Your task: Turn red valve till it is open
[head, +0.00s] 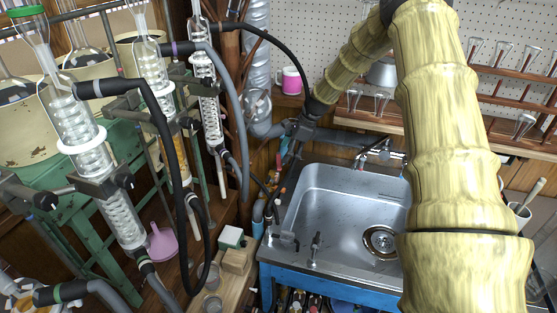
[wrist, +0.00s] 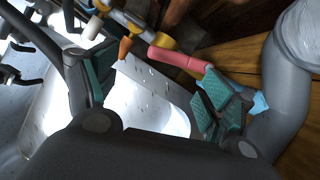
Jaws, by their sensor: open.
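The red valve handle (wrist: 178,59) shows in the wrist view as a short pinkish-red bar, joined at its left end to a yellow fitting (wrist: 163,41). An orange tip (wrist: 125,47) lies left of it. My gripper (wrist: 160,88) is open, with one teal-padded finger left of the handle and the other at its lower right. The handle's right end lies close to the right finger; I cannot tell whether they touch. Nothing is held between the pads. In the head view my gripper (head: 290,158) points down beside the sink, and the valve is too small to make out clearly.
A metal sink (head: 335,225) with a faucet (head: 378,150) lies right of my gripper. Glass condensers (head: 88,150) with black and grey hoses stand at the left. A grey pipe (wrist: 297,85) runs close to the right finger. A pink mug (head: 292,80) stands behind.

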